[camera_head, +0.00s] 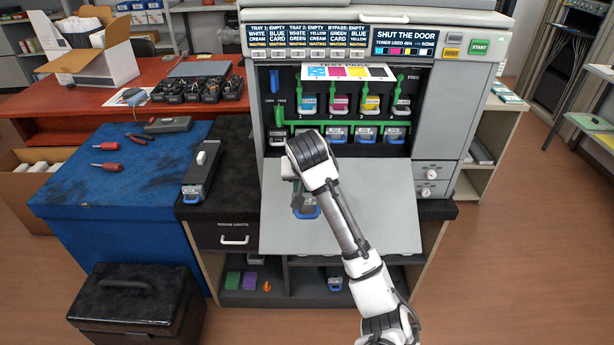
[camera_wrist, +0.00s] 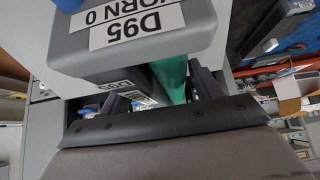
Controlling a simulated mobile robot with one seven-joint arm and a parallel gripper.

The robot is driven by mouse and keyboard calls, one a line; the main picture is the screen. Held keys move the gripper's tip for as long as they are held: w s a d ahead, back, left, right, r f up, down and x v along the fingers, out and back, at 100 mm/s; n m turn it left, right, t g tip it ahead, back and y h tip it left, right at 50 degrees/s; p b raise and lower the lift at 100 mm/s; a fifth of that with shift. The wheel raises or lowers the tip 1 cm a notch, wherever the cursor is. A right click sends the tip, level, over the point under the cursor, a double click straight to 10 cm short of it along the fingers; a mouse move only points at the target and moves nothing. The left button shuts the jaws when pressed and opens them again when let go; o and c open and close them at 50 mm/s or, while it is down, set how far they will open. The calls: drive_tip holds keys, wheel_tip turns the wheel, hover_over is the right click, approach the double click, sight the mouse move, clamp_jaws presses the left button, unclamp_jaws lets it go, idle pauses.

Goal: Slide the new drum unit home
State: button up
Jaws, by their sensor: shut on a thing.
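My gripper (camera_head: 297,181) is shut on a grey drum unit (camera_head: 303,200) with a blue handle. It is held in front of the printer, over the lowered door (camera_head: 375,205). The printer's open front (camera_head: 425,95) has several blue-handled drum units (camera_head: 367,135) in a row below coloured toner cartridges (camera_head: 340,104). The leftmost drum position is partly hidden by my arm.
Another dark unit (camera_head: 205,165) with a blue handle lies on the black bench, left of the printer. The blue-covered table (camera_head: 110,195) holds screwdrivers (camera_head: 107,166). A black case (camera_head: 135,300) stands on the floor in front. Open floor (camera_head: 500,250) lies to the right.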

drive_tip(key=shift+r, duration=0.1)
drive_tip(key=shift+w+p, duration=0.4)
drive_tip(key=shift+w, duration=0.7)
drive_tip(key=shift+w, duration=0.1)
drive_tip(key=shift+w+p, duration=0.35)
drive_tip(key=shift+w, duration=0.7)
drive_tip(key=shift+w+p, duration=0.65)
drive_tip(key=shift+w, duration=1.15)
drive_tip(key=o, duration=1.7)
